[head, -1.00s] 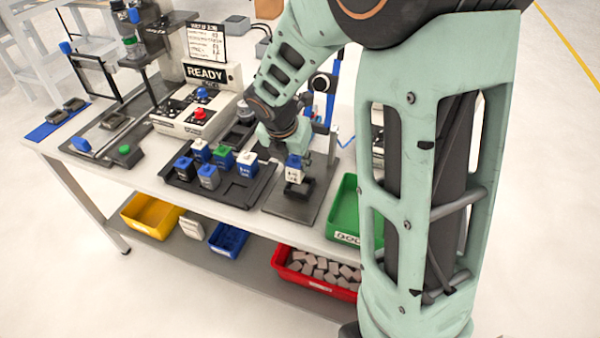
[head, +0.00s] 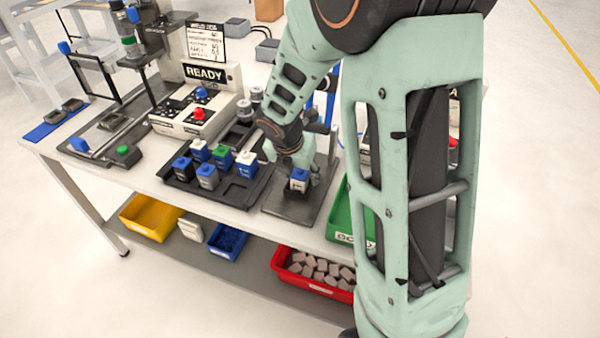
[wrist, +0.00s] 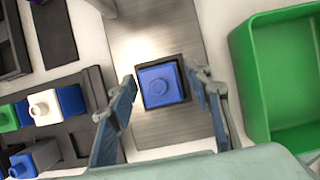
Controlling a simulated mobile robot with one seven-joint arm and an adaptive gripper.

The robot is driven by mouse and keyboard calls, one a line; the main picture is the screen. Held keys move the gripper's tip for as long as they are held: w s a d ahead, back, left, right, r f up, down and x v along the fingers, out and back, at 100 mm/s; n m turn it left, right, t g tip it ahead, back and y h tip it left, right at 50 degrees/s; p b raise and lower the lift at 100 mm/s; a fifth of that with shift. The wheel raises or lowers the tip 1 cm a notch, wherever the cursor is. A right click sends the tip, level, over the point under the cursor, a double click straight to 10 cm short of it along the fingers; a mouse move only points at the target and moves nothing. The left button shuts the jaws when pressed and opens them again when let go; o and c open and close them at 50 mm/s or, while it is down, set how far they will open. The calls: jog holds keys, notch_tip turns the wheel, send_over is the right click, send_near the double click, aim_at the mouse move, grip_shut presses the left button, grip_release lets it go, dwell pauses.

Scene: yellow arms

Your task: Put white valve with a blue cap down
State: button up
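The valve with a blue cap stands upright in a small black square holder on a grey metal plate (head: 280,204). Its blue cap (head: 300,174) shows in the head view, and the cap (wrist: 160,86) fills the holder from above in the wrist view. Its white body is mostly hidden by the holder. My gripper (wrist: 161,79) is right over the valve, with one finger on each side of the cap. The fingers stand apart from the cap, with visible gaps, so the gripper looks open.
A black tray (head: 217,190) with several capped valves stands left of the plate. A green bin (wrist: 252,110) is close on the right. A control box reading READY (head: 205,74) stands behind the tray. Red, blue and yellow bins sit on the lower shelf.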

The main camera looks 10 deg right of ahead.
jog(key=shift+r, duration=0.1)
jog(key=shift+r, duration=0.35)
jog(key=p+v, duration=0.2)
jog(key=v, duration=0.9)
jog(key=shift+s+a+r+p, duration=0.2)
jog(key=shift+p, duration=0.15)
